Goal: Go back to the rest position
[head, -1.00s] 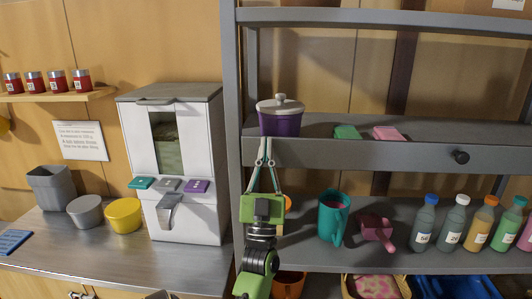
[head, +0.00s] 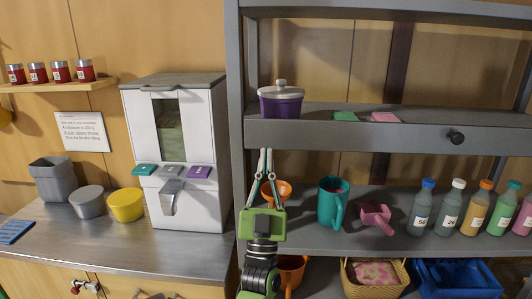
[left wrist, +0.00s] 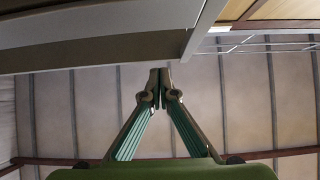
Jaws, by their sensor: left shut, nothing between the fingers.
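My left gripper (head: 266,152) is shut and empty, pointing up in front of the shelf unit's left part, below the upper shelf board. In the left wrist view its fingertips (left wrist: 160,82) meet with nothing between them. My right gripper does not show clearly in any view.
The grey shelf unit (head: 420,137) holds an orange cup (head: 283,188), a teal mug (head: 331,205), a pink scoop (head: 375,214) and several bottles. A white dispenser (head: 205,125) stands on the left counter (head: 150,255), beside a yellow bowl (head: 126,205). Baskets sit below.

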